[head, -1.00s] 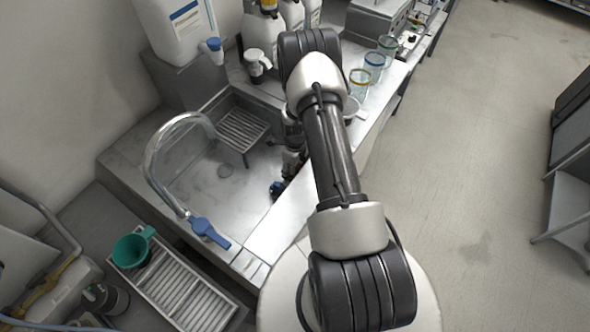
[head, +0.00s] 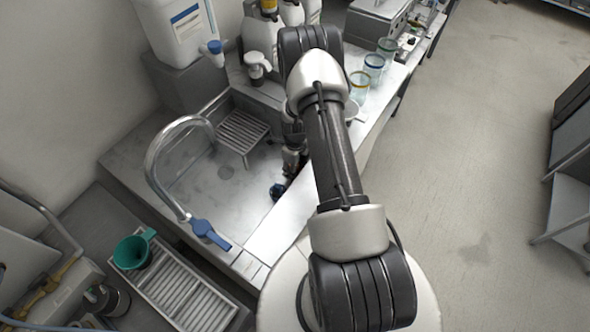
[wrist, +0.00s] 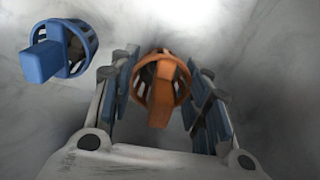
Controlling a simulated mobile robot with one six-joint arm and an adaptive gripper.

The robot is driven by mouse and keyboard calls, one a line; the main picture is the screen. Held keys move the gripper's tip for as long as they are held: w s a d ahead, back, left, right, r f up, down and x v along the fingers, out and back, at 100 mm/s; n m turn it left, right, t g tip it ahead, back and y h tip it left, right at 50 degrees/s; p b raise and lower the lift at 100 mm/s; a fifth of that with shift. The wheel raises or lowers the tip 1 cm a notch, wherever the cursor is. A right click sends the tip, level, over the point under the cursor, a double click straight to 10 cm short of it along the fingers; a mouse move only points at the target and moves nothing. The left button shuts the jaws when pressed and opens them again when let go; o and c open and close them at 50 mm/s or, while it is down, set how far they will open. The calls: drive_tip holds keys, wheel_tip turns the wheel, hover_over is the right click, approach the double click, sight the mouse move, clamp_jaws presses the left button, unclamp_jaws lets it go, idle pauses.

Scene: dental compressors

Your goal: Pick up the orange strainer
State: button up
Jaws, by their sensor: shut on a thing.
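The orange strainer (wrist: 161,85) shows in the wrist view, a small slotted basket with a flat handle block. It sits between the two fingers of my gripper (wrist: 165,90), which are shut on it. A blue strainer (wrist: 58,50) of like shape lies to its left, apart from the fingers. In the head view my gripper (head: 286,180) is down inside the sink, partly behind my arm.
The steel sink (head: 205,190) surrounds my gripper, with its front rim close by. A curved faucet with a blue lever (head: 211,234) stands at the left. A draining rack (head: 242,131) is at the sink's back. A green funnel (head: 133,252) and glass jars (head: 360,84) stand outside.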

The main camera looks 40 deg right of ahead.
wheel_tip(320, 180, up, 18)
drive_tip(key=p, duration=0.4)
drive_tip(key=shift+r, duration=0.2)
